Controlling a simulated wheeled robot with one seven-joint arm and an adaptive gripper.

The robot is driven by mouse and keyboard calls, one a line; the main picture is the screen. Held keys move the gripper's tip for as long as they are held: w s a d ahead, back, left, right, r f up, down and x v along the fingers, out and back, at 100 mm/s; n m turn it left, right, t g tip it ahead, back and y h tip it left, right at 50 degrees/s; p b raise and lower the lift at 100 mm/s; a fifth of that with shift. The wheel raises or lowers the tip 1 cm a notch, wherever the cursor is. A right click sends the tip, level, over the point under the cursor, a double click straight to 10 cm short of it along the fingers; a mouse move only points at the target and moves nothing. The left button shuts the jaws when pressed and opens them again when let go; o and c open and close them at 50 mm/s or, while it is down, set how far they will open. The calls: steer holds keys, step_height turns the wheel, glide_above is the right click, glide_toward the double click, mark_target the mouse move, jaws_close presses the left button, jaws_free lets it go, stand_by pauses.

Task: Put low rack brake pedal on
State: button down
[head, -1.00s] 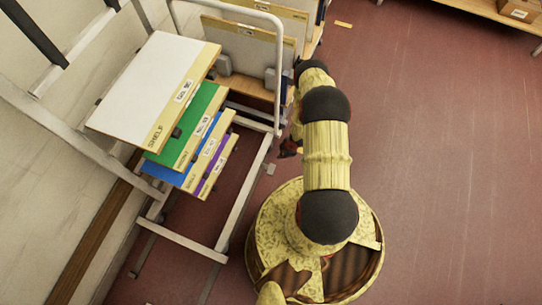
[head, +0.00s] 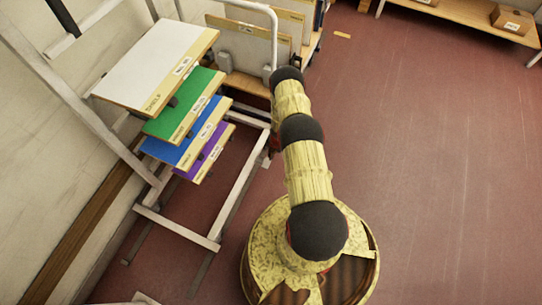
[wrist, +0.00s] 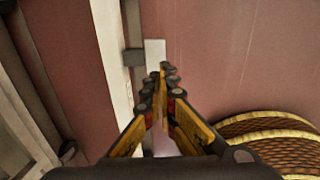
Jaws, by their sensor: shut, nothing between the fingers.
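The rack (head: 240,190) is a pale metal frame with several coloured shelves, at the left in the head view. In the wrist view its white rail (wrist: 112,62) runs down the left of centre. A dark block (wrist: 133,57) sits on the rail, with a light grey plate (wrist: 155,50) beside it; this looks like the brake pedal. My gripper (wrist: 167,68) is shut and empty, its tips over or just beside the plate's near end. I cannot tell whether they touch. In the head view my arm mostly hides the gripper.
White, green, blue and purple shelves (head: 205,152) jut toward my arm from the rack. A cart with upright boards (head: 248,45) stands behind it. A bench with a cardboard box (head: 511,20) is at the far right. The red floor (head: 440,170) on the right is clear.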

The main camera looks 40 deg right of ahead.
mark_target(268, 164)
steer(key=f+b, duration=0.1)
steer(key=f, duration=0.2)
steer(key=w+f+b, duration=0.1)
steer(key=f, duration=0.2)
steer(key=f+b, duration=0.2)
steer(key=f, duration=0.1)
steer(key=shift+w+a+f, duration=0.2)
steer(key=shift+a, duration=0.05)
steer(key=shift+s+r+p, duration=0.1)
steer(key=shift+p, duration=0.35)
